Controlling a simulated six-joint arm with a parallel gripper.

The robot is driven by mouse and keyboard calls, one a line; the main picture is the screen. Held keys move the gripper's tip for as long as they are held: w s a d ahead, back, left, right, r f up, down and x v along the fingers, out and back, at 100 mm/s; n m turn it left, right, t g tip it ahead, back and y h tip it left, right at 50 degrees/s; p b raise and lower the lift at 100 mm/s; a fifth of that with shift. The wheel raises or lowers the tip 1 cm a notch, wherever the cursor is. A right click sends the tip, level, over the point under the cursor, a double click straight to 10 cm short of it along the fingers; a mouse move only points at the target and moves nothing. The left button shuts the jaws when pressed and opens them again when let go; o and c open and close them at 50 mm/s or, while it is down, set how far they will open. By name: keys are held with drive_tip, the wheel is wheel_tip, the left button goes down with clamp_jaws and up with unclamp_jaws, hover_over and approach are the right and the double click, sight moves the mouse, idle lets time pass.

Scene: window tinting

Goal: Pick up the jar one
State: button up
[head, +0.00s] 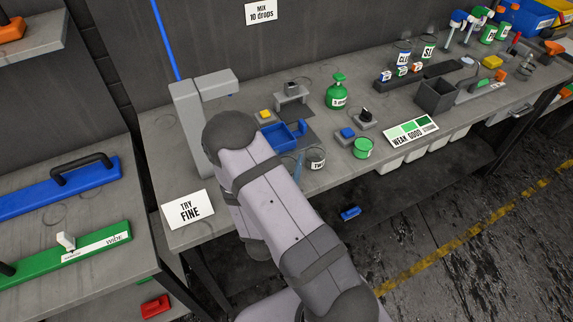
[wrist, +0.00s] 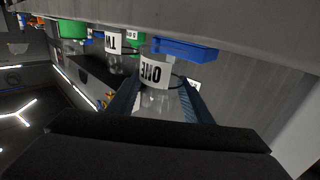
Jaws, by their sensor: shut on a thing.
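Jar one (wrist: 156,75) is a clear glass jar with a white label reading ONE, upside down in the wrist view. My gripper (wrist: 161,86) is shut on it, with a blue finger on each side. In the head view my arm hides the jar and most of the gripper. A second jar (head: 316,159), with a label starting TW, stands on the bench just right of my arm. That jar also shows in the wrist view (wrist: 115,42), left of jar one.
A blue tray (head: 291,142) lies close behind my arm, and a green tub (head: 363,148) stands to the right. A green bottle (head: 338,94) stands farther back. A TRY FINE card (head: 188,209) is at the bench's left end. A small blue item (head: 350,213) lies below the bench.

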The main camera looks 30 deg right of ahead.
drive_tip(key=shift+r, duration=4.2)
drive_tip(key=shift+w+a+r+n+y+p, duration=0.25)
drive_tip(key=shift+r+n+y+p, duration=0.05)
drive_tip(key=shift+r+p, duration=0.1)
drive_tip(key=w+a+r+n+t+y+p, duration=0.2)
drive_tip(key=a+r+n+t+y+p, duration=0.2)
drive_tip(key=a+n+y+p, duration=0.55)
drive_tip(key=f, duration=0.1)
drive_tip(key=a+f+m+y+b, duration=0.1)
drive_tip(key=f, duration=0.1)
drive_tip(key=a+f+m, duration=0.1)
drive_tip(key=f, duration=0.1)
drive_tip(key=shift+y+b, duration=0.25)
drive_tip(key=shift+b, duration=0.05)
